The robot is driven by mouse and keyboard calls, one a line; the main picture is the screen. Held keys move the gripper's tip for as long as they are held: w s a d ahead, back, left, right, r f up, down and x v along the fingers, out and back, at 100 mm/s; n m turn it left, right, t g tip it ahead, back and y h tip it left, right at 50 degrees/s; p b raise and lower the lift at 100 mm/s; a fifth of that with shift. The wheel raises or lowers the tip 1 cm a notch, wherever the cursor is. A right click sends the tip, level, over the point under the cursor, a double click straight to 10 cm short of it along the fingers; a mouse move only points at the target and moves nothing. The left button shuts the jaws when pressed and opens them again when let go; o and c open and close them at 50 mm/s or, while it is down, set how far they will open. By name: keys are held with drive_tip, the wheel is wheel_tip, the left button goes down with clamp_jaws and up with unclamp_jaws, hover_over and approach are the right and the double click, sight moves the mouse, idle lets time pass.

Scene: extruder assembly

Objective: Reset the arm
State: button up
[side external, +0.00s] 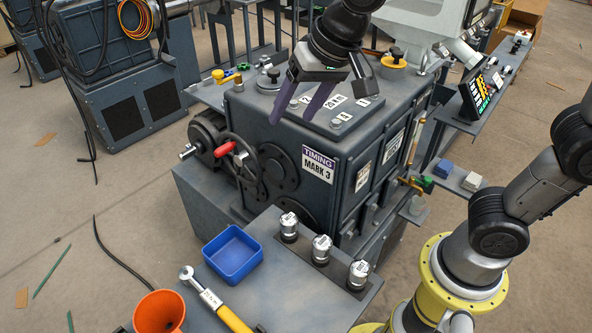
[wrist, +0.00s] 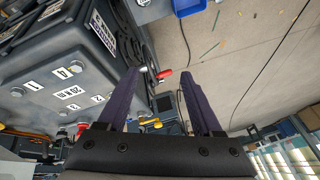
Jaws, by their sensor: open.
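My gripper (side external: 297,110) is in the upper middle of the side view, in front of and above the dark grey extruder gearbox (side external: 290,145). Its two purple fingers are spread apart with nothing between them. In the wrist view the fingers of my gripper (wrist: 160,85) also stand apart and empty. The gearbox top (wrist: 65,85) with numbered labels lies to the left there. A red-handled crank (side external: 223,149) sits on the gearbox's left side, and its red handle also shows between the fingers in the wrist view (wrist: 164,74).
A front bench holds a blue tray (side external: 233,254), a yellow-handled torque wrench (side external: 214,302), an orange funnel (side external: 159,312) and several metal cylinders (side external: 321,249). A control panel (side external: 484,90) stands at the right. A blue block (side external: 443,169) lies on a side shelf. Open floor lies left.

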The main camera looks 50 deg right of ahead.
drive_tip(key=s+d+r+t, duration=0.1)
drive_tip(key=s+d+r, duration=0.1)
drive_tip(key=s+d, duration=0.5)
drive_tip(key=s+d+f+n, duration=0.1)
drive_tip(key=s+f+n, duration=0.1)
drive_tip(key=s, duration=0.3)
drive_tip(key=s+d+f+n, duration=0.2)
drive_tip(key=s+f, duration=0.2)
drive_tip(key=s, duration=0.1)
drive_tip(key=shift+s+d+f+n+h, duration=0.25)
drive_tip(key=shift+s+f+n+h, duration=0.05)
drive_tip(key=shift+s+f+h, duration=0.1)
